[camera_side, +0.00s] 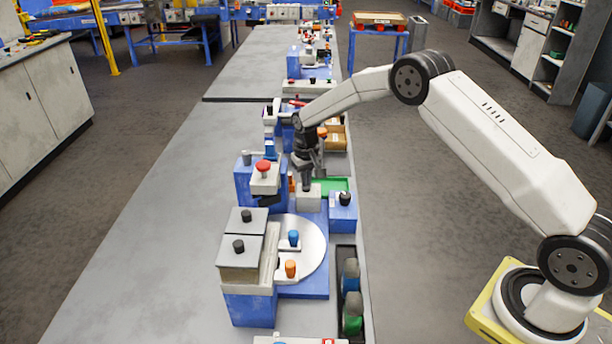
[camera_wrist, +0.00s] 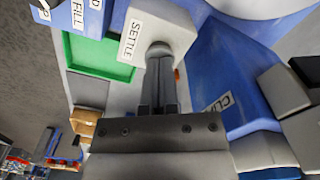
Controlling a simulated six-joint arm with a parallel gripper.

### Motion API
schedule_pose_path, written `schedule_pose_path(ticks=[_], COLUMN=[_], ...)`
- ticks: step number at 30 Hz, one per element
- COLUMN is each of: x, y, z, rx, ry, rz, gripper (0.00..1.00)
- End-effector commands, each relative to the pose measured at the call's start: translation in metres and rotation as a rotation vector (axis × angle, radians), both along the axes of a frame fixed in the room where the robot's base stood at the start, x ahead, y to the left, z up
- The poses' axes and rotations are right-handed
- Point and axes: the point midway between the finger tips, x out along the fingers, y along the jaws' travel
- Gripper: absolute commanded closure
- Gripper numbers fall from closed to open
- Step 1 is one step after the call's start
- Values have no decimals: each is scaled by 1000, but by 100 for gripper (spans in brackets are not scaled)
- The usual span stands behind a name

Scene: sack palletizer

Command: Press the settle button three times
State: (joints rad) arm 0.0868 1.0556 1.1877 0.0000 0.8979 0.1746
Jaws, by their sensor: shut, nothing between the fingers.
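The settle button (camera_wrist: 158,47) is a pale round cap on a light block labelled SETTLE (camera_wrist: 170,22) in the wrist view. In the side view this light block (camera_side: 309,200) stands on the blue machine base, left of a blue box with a black knob. My gripper (camera_wrist: 159,58) is shut and empty, its fingertips pointing at the button and overlapping its edge in the wrist view. In the side view my gripper (camera_side: 306,187) points down right above the block and hides the button. I cannot tell whether the tips touch it or whether it is pushed in.
A green tray (camera_side: 333,184) lies just behind the block. The blue box with the black knob (camera_side: 343,212) is close on the right. A red mushroom button (camera_side: 263,168) stands to the left. A round plate (camera_side: 312,245) with blue and orange knobs is in front.

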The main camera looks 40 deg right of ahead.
Motion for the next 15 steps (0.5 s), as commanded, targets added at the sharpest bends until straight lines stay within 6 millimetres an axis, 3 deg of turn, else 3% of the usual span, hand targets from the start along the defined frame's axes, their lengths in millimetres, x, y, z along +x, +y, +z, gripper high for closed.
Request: schedule_pose_path(ticks=[15], x=[0], y=[0], z=[8], rx=[0], ry=[0], rz=[0], gripper=[100])
